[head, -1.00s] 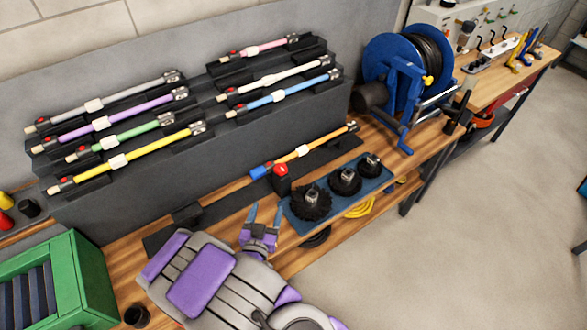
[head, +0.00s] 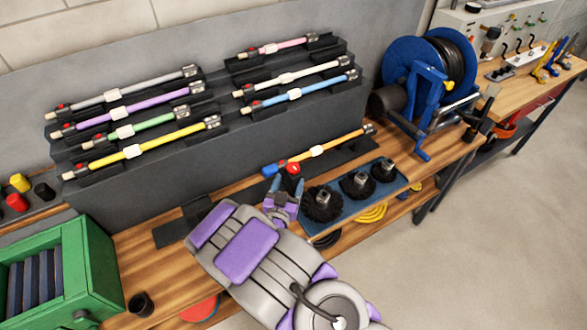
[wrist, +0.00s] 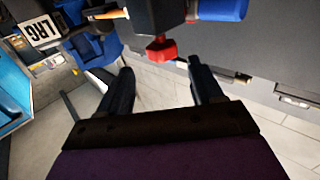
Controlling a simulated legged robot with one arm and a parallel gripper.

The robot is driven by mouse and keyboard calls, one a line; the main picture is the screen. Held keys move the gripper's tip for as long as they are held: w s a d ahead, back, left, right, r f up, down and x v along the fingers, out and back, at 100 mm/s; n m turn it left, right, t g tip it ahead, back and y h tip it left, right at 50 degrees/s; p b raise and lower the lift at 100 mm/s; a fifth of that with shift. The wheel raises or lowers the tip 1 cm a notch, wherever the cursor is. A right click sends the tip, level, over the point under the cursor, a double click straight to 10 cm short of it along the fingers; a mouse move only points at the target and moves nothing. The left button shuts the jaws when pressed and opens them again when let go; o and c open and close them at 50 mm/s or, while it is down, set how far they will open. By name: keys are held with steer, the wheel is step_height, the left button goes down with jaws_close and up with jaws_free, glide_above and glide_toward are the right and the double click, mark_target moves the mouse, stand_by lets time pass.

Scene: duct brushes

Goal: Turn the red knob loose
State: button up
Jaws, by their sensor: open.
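The red knob (head: 293,168) sits on a dark clamp block on the bench, beside the blue end (head: 271,170) of the orange pole (head: 335,145). In the wrist view, the red knob (wrist: 161,48) sticks out of the black block (wrist: 158,15), just beyond my fingertips and roughly between them. My gripper (head: 287,183) is open and empty, close to the knob on its near side. The open fingers (wrist: 160,70) also show in the wrist view, with a gap between them and no visible contact with the knob.
A blue tray (head: 398,183) with black round brushes (head: 322,204) stands right of my gripper. Several coloured poles (head: 160,138) lie on the dark stepped rack behind. A blue hose reel (head: 425,85) stands further right, and a green box (head: 92,262) at the left.

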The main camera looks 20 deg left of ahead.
mark_target(291, 173)
steer(key=w, duration=0.3)
steer(key=w+a+b, duration=0.1)
steer(key=w, duration=0.1)
steer(key=shift+w+f, duration=0.15)
steer(key=shift+w, duration=0.95)
steer(key=c, duration=1)
